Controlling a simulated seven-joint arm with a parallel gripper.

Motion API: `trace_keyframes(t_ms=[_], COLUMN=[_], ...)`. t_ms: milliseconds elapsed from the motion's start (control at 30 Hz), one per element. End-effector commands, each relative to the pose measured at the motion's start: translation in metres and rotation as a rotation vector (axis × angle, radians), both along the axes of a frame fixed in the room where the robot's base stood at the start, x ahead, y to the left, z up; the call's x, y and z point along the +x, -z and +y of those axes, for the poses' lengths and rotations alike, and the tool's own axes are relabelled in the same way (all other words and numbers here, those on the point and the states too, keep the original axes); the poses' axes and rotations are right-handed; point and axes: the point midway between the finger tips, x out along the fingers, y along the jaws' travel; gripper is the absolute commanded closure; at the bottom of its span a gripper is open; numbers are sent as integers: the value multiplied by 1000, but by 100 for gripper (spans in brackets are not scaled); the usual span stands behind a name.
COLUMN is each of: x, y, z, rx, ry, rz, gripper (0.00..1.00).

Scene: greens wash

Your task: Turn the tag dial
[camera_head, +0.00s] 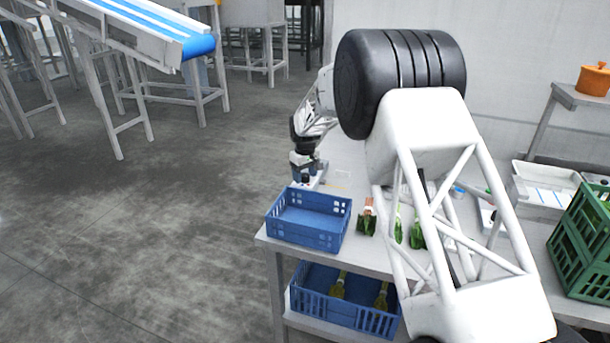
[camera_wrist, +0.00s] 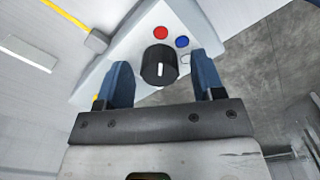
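The tag dial (camera_wrist: 159,66) is a black knob with a white mark on a pale wedge-shaped panel (camera_wrist: 128,50), seen in the wrist view. A red button (camera_wrist: 160,33) and a blue button (camera_wrist: 182,42) sit beside it. My gripper (camera_wrist: 164,80) is open, with one blue finger on each side of the dial and a visible gap to each. Whether the fingertips reach down to the dial's height is hard to tell. In the head view my gripper (camera_head: 305,165) is small, at the table's far left end, and the dial is not clear there.
A blue crate (camera_head: 308,240) stands on the table's near left corner, with bunches of greens (camera_head: 366,222) to its right. Another blue crate (camera_head: 345,322) with greens is on the lower shelf. A green crate (camera_head: 585,240) and white tray (camera_head: 542,198) are at right.

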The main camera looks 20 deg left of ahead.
Motion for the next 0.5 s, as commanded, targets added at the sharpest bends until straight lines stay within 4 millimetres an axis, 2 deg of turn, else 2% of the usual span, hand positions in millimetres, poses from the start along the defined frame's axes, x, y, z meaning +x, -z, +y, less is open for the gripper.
trace_keyframes(t_ms=[300, 500], x=[0, 0], y=[0, -10], z=[0, 0], rx=[0, 1], ry=[1, 1], rz=[0, -1], gripper=[37, 37])
